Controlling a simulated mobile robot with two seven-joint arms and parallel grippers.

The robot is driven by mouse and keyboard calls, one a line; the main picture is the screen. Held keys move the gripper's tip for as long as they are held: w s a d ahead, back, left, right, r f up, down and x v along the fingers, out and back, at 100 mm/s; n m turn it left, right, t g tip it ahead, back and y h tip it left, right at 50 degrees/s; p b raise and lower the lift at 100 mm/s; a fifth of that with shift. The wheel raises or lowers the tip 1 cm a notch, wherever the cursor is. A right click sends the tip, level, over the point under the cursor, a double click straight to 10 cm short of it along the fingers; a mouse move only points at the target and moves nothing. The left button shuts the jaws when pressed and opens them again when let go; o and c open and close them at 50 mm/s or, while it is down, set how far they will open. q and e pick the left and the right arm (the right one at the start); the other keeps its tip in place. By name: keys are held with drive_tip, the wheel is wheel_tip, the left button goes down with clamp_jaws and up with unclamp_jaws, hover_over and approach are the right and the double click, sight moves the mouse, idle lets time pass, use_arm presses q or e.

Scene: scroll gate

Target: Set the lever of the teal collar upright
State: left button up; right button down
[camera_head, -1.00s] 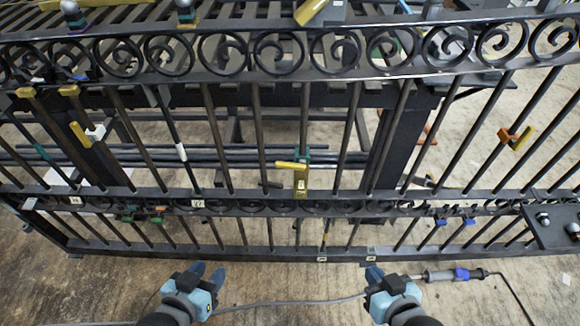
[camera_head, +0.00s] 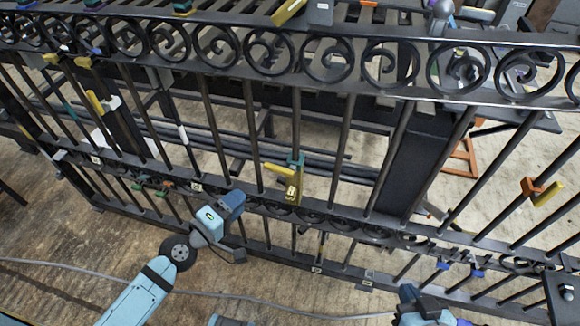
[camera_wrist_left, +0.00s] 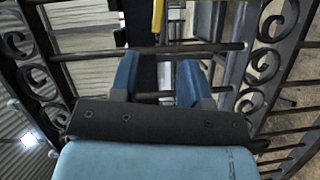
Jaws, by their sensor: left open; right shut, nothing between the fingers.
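The teal collar (camera_head: 297,160) sits on an upright bar near the middle of the gate. Its yellow lever (camera_head: 278,169) sticks out to the left, close to level, above a yellow plate (camera_head: 292,187). My left gripper (camera_head: 233,203) is in front of the gate, left of and below the collar, apart from it. In the left wrist view its two blue fingers (camera_wrist_left: 158,80) are open with nothing held; dark bars cross beyond them. A yellow piece (camera_wrist_left: 236,50) shows there, but I cannot tell which part it is. My right gripper (camera_head: 408,294) is shut and empty, low before the gate.
An orange collar (camera_head: 534,188) with a yellow lever is on a bar at right. A white collar (camera_head: 110,102) with a yellow lever is at left. Scrollwork rails (camera_head: 300,55) cross the gate. A grey cable (camera_head: 240,297) crosses the floor in front.

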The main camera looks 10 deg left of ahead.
sight(272, 170)
use_arm(q)
drive_tip(key=shift+n, duration=0.3)
drive_tip(key=x, duration=1.4)
drive_tip(key=shift+w+a+r+p, duration=0.1)
drive_tip(key=shift+w+a+p, duration=0.1)
drive_tip(key=shift+p, duration=0.1)
drive_tip(key=shift+c, duration=0.2)
clamp_jaws()
